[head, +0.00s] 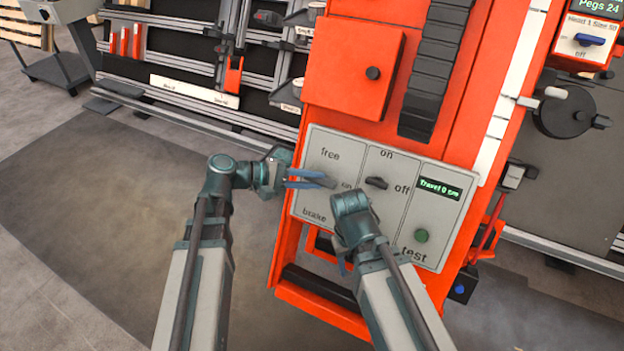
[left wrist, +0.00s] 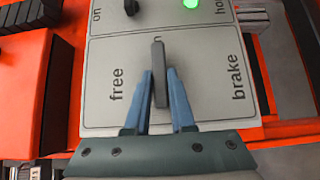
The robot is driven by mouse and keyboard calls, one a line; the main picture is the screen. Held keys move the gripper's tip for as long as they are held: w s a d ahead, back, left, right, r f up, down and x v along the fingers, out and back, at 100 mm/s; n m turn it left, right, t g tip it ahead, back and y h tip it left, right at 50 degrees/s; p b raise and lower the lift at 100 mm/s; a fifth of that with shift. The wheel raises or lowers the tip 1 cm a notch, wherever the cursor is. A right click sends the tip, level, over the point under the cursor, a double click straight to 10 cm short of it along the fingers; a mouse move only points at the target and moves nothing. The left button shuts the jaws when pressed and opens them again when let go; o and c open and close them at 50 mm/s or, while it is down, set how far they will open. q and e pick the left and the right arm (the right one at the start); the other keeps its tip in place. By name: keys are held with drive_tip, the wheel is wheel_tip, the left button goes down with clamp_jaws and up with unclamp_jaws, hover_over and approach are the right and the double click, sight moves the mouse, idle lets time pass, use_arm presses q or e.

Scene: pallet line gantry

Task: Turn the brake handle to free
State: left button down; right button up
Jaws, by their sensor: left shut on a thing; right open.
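The brake handle (head: 331,183) is a short grey bar on the light grey control panel (head: 437,211). It sits about midway between the "free" label above and the "brake" label below. In the left wrist view the handle (left wrist: 159,75) stands upright between "free" on the left and "brake" on the right. My left gripper (head: 322,180) reaches in from the left, its blue fingers shut on the handle; they show on either side of it in the left wrist view (left wrist: 160,73). My right gripper (head: 343,261) is open low before the panel, mostly hidden behind its own wrist.
The panel also carries an on/off switch (head: 376,183), a "Travel 0 cm" display (head: 440,189) and a green test button (head: 421,236). An orange box with a black knob (head: 373,73) is above. A dark handwheel (head: 563,112) stands at right. The floor at left is clear.

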use_arm(q)
drive_tip(key=shift+r, duration=0.1)
